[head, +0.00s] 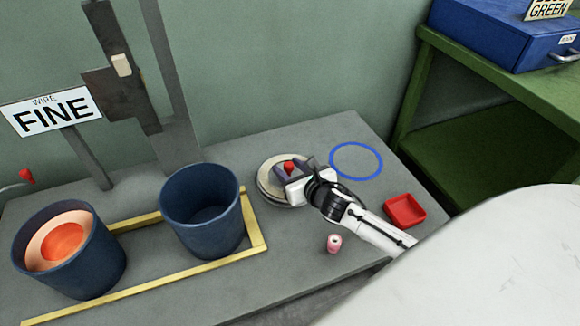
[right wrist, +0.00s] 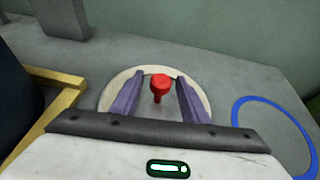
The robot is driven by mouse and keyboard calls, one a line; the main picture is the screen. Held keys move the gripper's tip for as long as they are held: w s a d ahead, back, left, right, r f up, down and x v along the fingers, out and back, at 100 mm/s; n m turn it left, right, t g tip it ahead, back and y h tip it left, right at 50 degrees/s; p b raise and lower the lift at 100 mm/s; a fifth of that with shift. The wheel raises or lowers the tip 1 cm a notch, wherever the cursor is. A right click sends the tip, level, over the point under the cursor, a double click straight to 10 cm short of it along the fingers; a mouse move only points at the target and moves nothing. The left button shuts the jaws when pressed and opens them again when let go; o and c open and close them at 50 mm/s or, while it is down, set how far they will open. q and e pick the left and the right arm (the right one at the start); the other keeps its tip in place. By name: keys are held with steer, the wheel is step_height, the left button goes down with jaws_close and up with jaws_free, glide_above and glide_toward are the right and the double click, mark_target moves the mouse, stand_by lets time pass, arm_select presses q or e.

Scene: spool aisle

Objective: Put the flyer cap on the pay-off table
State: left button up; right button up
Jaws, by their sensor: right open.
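The flyer cap, a round cream disc (head: 265,184) with a red knob (head: 289,167), lies on the grey table (head: 330,128), right of the empty blue bin. My right gripper (head: 291,172) is over it and hides part of the disc. In the right wrist view, my right gripper (right wrist: 159,80) is open, with a purple finger on each side of the red knob (right wrist: 160,84). Gaps show between knob and fingers. The disc's rim (right wrist: 113,90) shows around them. My left gripper is not in view.
A blue ring (head: 333,168) marks a clear patch of table right of the disc. A red tray (head: 404,211) and a pink spool (head: 334,243) are nearby. Two blue bins (head: 203,222) stand left by a yellow frame (head: 258,225). A green bench (head: 455,140) is at right.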

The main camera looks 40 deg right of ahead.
steer(key=shift+r, duration=0.25)
steer(key=p+v, duration=0.2)
steer(key=v, duration=0.8)
steer(key=shift+s+p, duration=0.3)
steer(key=shift+p, duration=0.05)
steer(key=shift+s+a+r, duration=0.1)
steer(key=shift+s+r, duration=0.2)
steer(key=shift+s, duration=0.3)
